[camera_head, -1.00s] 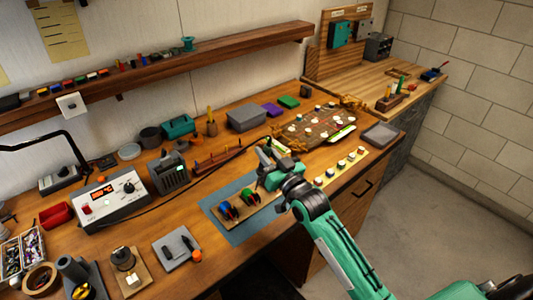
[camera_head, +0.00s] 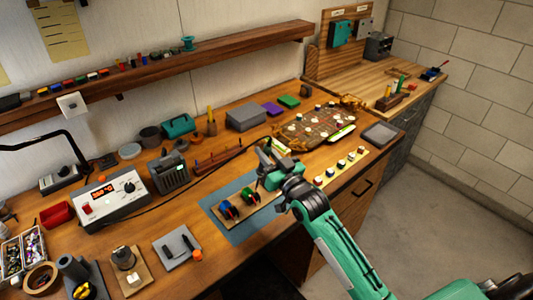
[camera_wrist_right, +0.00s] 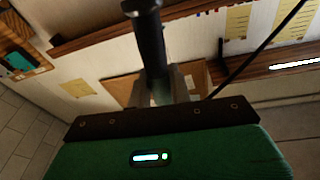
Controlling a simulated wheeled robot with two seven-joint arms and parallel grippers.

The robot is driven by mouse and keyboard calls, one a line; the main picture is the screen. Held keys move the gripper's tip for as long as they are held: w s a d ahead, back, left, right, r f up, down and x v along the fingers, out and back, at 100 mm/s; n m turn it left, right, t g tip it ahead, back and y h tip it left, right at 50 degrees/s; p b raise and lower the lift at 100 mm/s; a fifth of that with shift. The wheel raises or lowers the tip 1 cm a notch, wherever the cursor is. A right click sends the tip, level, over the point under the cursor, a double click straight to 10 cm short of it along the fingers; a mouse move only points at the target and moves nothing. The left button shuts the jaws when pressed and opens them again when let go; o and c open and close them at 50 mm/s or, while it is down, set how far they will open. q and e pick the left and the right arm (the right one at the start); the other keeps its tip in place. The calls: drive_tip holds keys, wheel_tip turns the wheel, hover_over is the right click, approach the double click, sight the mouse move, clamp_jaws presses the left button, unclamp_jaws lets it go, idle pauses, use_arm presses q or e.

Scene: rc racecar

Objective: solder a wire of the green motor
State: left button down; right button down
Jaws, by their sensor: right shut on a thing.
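My right gripper (camera_head: 268,166) is above the far right part of the blue mat (camera_head: 245,232) and is shut on a dark tool handle, apparently the soldering iron. The dark handle (camera_wrist_right: 149,45) stands out from between the fingers (camera_wrist_right: 165,88) in the right wrist view. The iron's tip cannot be made out. A small wooden board (camera_head: 264,205) lies on the mat with small motors in red, blue and green. The green motor (camera_head: 250,195) seems to be the right one, left of and below my gripper. Its wires are too small to tell. My left gripper is not in view.
A soldering station (camera_head: 112,200) with a red display stands at left. Its black cable (camera_head: 200,178) arcs across the bench towards my right gripper. A row of small buttons (camera_head: 340,167) is to the right. A wall shelf (camera_head: 170,67) runs above.

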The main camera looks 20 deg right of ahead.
sight(267, 144)
drive_tip(key=shift+f+b, duration=0.35)
drive_tip(key=shift+f, duration=0.3)
idle(0.9)
drive_tip(key=shift+p, duration=0.35)
idle(2.0)
idle(0.6)
wheel_tip(267, 144, up, 6)
drive_tip(key=p, duration=0.5)
drive_tip(key=shift+r+p, duration=0.1)
drive_tip(key=shift+p, duration=0.25)
